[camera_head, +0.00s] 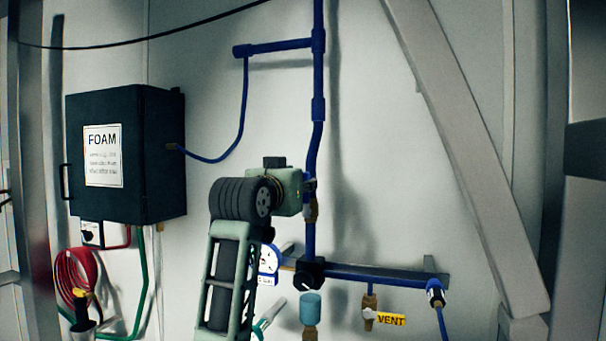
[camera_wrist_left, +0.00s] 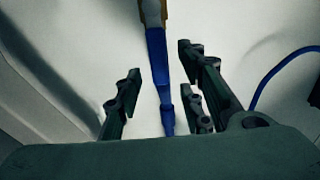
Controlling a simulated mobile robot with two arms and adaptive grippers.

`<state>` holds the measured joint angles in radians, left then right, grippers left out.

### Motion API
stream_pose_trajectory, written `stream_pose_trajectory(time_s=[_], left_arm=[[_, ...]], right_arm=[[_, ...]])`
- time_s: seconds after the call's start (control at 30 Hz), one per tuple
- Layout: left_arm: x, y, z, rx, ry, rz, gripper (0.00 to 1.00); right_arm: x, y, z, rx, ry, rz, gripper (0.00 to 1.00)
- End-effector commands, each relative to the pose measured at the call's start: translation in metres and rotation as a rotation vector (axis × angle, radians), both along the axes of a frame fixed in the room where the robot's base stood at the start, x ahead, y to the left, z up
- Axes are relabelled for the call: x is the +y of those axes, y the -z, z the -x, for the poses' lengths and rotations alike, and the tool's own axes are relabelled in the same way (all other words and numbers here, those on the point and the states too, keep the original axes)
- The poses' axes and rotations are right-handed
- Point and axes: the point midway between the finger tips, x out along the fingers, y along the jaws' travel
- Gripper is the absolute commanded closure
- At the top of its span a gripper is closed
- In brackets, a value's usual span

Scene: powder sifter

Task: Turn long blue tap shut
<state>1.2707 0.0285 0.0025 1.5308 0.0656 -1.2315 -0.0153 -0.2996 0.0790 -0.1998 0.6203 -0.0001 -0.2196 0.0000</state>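The blue pipe (camera_head: 319,65) runs down the wall to a brass fitting (camera_head: 311,209). My left gripper (camera_head: 306,186) is beside the pipe just above this fitting, partly hidden by its own wrist. In the left wrist view, the gripper's dark fingers (camera_wrist_left: 160,78) are spread apart. A long blue part (camera_wrist_left: 157,55) below a brass piece (camera_wrist_left: 152,13) shows between them, with gaps on both sides. I cannot tell whether this is the long tap's handle or the pipe behind. The tap handle is not clear in the head view. My right gripper is out of view.
A dark FOAM box (camera_head: 152,160) hangs at the left, joined by a blue hose (camera_head: 243,115). Below are a black knob (camera_head: 309,274), a light-blue cap (camera_head: 310,308) and a yellow VENT tag (camera_head: 391,320). A slanted beam (camera_head: 460,140) stands at the right.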

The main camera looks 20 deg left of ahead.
Motion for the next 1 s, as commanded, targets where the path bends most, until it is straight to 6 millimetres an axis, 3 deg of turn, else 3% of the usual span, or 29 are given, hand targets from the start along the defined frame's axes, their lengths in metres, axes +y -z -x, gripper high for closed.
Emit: stream_pose_trajectory(time_s=[0.03, 0.2, 0.53, 0.93, 1.0], left_arm=[[-0.001, -0.004, -0.008, 0.004, 0.001, 0.001, 0.64], [-0.001, -0.002, -0.025, 0.002, 0.001, 0.000, 0.64], [-0.001, 0.001, -0.029, 0.000, 0.000, 0.000, 0.64], [-0.001, 0.001, -0.029, 0.000, 0.000, 0.000, 0.99], [-0.001, 0.001, -0.029, 0.000, 0.000, 0.000, 1.00]], right_arm=[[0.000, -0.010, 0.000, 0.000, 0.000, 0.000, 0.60], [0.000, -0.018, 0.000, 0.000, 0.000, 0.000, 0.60], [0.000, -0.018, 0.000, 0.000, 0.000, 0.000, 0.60], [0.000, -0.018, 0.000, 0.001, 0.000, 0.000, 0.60], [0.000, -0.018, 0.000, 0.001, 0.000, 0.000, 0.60]])
